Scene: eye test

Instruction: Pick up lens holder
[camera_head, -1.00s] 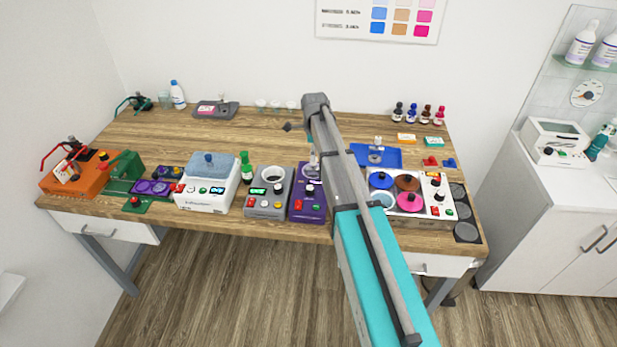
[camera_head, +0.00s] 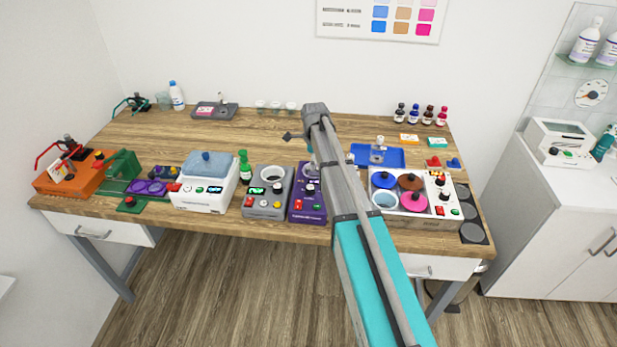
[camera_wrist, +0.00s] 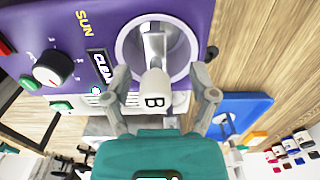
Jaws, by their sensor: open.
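In the wrist view, a lens holder with a white knob marked B (camera_wrist: 154,92) and a flat metal stem stands in the round well (camera_wrist: 127,48) of a purple device (camera_wrist: 75,25). My gripper (camera_wrist: 160,74) is open, with one finger on each side of the knob and stem; I cannot tell whether either finger touches them. A similar holder (camera_head: 378,150) stands on a blue tray (camera_head: 395,163) to the right.
A grey device with a round well (camera_head: 266,205) stands close on the left of the purple one. A white unit with coloured lids (camera_head: 432,207) stands to the right. Small bottles (camera_head: 413,114) line the back right.

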